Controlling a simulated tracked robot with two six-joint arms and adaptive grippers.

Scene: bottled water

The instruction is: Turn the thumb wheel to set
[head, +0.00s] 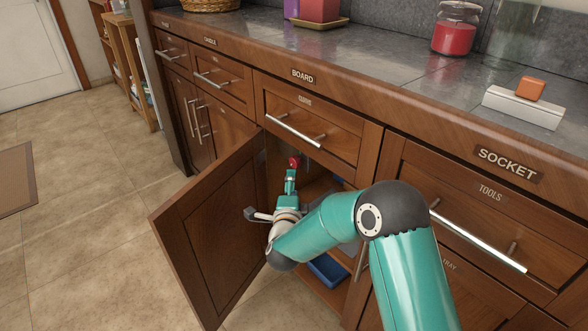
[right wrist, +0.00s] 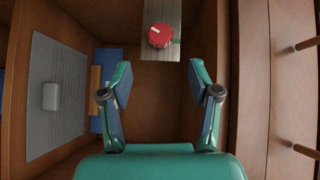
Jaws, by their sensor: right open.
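The thumb wheel (right wrist: 160,36) is a red round knob with a pale mark, on a grey metal plate (right wrist: 174,14) inside the open cabinet. It also shows in the head view (head: 294,162), just beyond the gripper. My right gripper (right wrist: 160,84) is open and empty, with its two fingers spread below the wheel in the right wrist view. The wheel lies ahead between the fingers' lines and a visible gap separates it from them. In the head view my right gripper (head: 291,178) reaches into the cabinet. My left gripper is not in view.
The cabinet door (head: 215,230) stands open on the left. Inside are a grey panel (right wrist: 57,95) on the side wall and a blue tray (head: 328,270) low down. Drawers with metal handles (head: 296,131) are above. The counter (head: 380,60) holds a red jar (head: 455,30).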

